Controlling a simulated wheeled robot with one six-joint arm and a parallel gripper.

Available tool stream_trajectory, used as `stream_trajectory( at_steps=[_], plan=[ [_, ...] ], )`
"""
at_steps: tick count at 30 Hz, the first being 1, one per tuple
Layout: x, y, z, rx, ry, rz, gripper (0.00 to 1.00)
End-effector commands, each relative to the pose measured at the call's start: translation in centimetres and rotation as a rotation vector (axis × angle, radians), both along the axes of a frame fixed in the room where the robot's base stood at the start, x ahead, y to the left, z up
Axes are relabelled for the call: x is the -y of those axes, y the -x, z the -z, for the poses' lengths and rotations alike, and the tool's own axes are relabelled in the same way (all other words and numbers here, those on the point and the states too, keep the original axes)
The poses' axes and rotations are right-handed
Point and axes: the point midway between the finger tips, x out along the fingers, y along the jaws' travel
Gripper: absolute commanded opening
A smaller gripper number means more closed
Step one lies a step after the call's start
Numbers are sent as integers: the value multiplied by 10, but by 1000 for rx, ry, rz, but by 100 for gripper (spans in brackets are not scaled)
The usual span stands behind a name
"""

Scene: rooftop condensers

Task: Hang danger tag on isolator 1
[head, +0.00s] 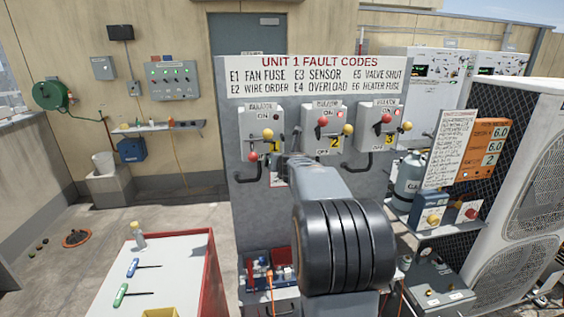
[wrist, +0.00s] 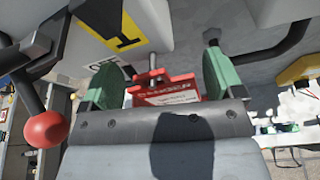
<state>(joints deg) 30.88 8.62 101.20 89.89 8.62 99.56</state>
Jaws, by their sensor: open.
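Isolator 1 (head: 262,122) is the left of three grey switch boxes on the panel; its yellow number 1 plate shows close up in the wrist view (wrist: 118,25). Its red-knobbed lever (wrist: 46,130) points down. The red danger tag (wrist: 165,92), with white lettering, is at a metal peg below the box; the peg meets its top edge, and its lower part is hidden behind my gripper body. My gripper (wrist: 160,62) is open, its green-padded fingers on either side of the tag with gaps showing. In the head view my arm hides most of this.
Isolators 2 (head: 327,122) and 3 (head: 381,124) stand to the right with projecting levers. A black bent handle (wrist: 290,35) is right of my fingers. A white-topped red cart (head: 165,270) with screwdrivers stands front left. Open floor lies beyond it.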

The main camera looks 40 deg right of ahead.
Motion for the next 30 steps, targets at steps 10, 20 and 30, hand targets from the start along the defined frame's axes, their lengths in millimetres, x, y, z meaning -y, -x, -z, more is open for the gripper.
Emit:
stream_trajectory(
  at_steps=[10,20,30],
  plan=[
    [-8,0,-9,17,-3,-16,100],
    [-22,57,-28,13,1,-2,100],
    [-41,112,-45,11,-1,0,100]
  ],
)
